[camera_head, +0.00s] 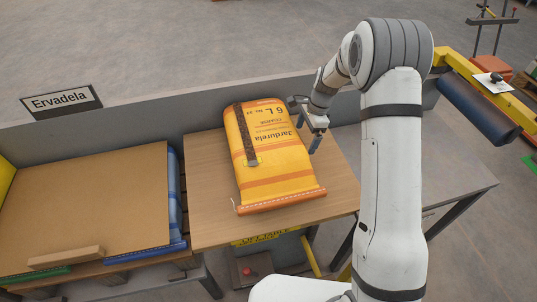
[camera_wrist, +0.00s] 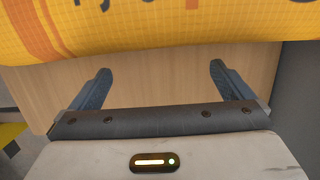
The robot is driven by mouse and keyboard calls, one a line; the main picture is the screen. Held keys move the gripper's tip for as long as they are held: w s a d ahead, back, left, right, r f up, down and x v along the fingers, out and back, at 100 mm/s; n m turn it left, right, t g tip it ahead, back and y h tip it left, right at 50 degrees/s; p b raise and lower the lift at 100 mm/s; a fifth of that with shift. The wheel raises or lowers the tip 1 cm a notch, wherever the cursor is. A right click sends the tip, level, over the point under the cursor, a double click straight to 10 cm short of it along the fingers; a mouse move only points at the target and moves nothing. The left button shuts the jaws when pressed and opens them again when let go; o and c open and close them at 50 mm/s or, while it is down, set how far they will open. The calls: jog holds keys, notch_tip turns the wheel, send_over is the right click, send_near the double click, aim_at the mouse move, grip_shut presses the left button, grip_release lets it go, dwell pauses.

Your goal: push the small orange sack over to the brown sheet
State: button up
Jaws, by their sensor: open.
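The orange sack (camera_head: 275,165) lies flat on a wooden table (camera_head: 210,210) in the head view, with dark lettering and a dark strip on its upper face. The brown sheet (camera_head: 90,205) lies to the left of the table on a stack. My gripper (camera_head: 309,142) is just to the right of the sack, pointing down. In the wrist view my gripper (camera_wrist: 155,85) is open, with nothing between its two fingers. The sack (camera_wrist: 160,25) fills the top of that view. I cannot tell whether a finger touches the sack.
A wooden bar (camera_head: 66,257) lies on the brown sheet's near edge. Blue sacks (camera_head: 175,205) show under the sheet's right side. A low grey wall (camera_head: 200,115) runs behind. Bare tabletop lies left of the sack, and a narrow gap separates the table and stack.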

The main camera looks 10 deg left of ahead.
aim_at(257, 142)
jog(key=shift+s+a+p, duration=0.25)
jog(key=shift+s+a, duration=0.75)
jog(key=shift+a, duration=1.55)
jog(key=shift+s+a+p, duration=0.3)
jog(key=shift+s+a, duration=0.7)
jog(key=shift+a, duration=1.55)
jog(key=shift+s+a+p, duration=0.25)
jog(key=shift+s+a, duration=0.75)
jog(key=shift+a, duration=1.55)
jog(key=shift+s+a+p, duration=0.35)
jog(key=shift+s+a, duration=0.55)
jog(key=shift+a, duration=1.25)
jog(key=shift+s+a+p, duration=0.35)
jog(key=shift+s+a, duration=0.55)
jog(key=shift+a, duration=1.3)
jog(key=shift+s+a+p, duration=0.35)
jog(key=shift+s+a, duration=0.55)
jog(key=shift+a, duration=1.25)
jog(key=s+a+p, duration=0.1)
jog(key=s+a, duration=0.4)
jog(key=a, duration=0.8)
jog(key=shift+s+p, duration=0.2)
jog(key=shift+p, duration=0.15)
